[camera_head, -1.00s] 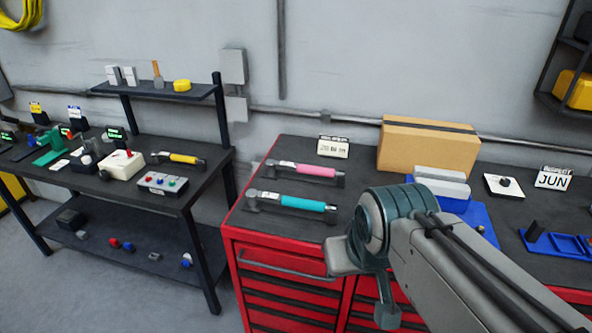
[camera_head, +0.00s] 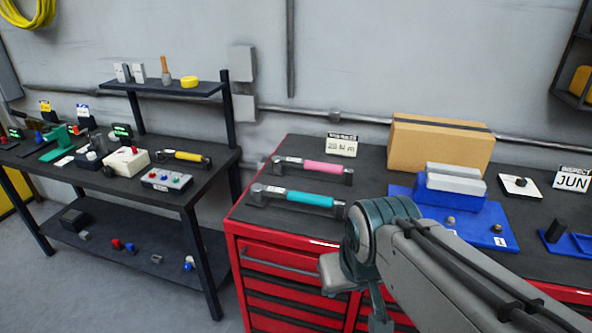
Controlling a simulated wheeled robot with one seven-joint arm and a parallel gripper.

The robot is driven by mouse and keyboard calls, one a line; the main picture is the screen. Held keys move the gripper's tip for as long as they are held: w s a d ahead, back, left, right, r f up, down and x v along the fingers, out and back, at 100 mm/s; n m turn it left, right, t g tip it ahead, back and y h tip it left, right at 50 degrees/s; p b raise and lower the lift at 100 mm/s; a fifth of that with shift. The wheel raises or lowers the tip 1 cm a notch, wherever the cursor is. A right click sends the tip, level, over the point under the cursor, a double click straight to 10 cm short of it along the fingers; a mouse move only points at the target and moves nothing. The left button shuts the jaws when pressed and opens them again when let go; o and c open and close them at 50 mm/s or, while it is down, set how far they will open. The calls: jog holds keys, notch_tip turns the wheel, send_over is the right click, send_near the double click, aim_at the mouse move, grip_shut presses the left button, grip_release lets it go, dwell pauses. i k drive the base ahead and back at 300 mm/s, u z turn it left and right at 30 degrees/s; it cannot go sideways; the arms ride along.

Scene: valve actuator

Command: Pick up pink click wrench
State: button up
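The pink-handled click wrench (camera_head: 322,167) lies on the dark top of the red tool cabinet (camera_head: 262,222), towards its back left. Its grey head points left, and its far end points right. A teal-handled wrench (camera_head: 309,198) lies in front of it, roughly parallel and apart from it. My arm reaches in from the lower right, with its dark teal wrist joint in front of the cabinet's front edge, to the right of and nearer than both wrenches. My gripper's fingers cannot be made out; only a grey part below the wrist shows, so its opening is unclear.
A cardboard box (camera_head: 437,146), a small sign (camera_head: 342,146) and a blue fixture (camera_head: 405,193) with grey blocks stand on the cabinet. A workbench (camera_head: 196,189) to the left holds a yellow-handled wrench (camera_head: 187,156) and several devices. A gap separates bench and cabinet.

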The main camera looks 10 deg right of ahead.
aim_at(278, 162)
jog(key=u, duration=1.85)
jog(key=i, duration=2.05)
jog(key=z, duration=3.45)
jog(key=i, duration=0.5)
jog(key=z, duration=0.05)
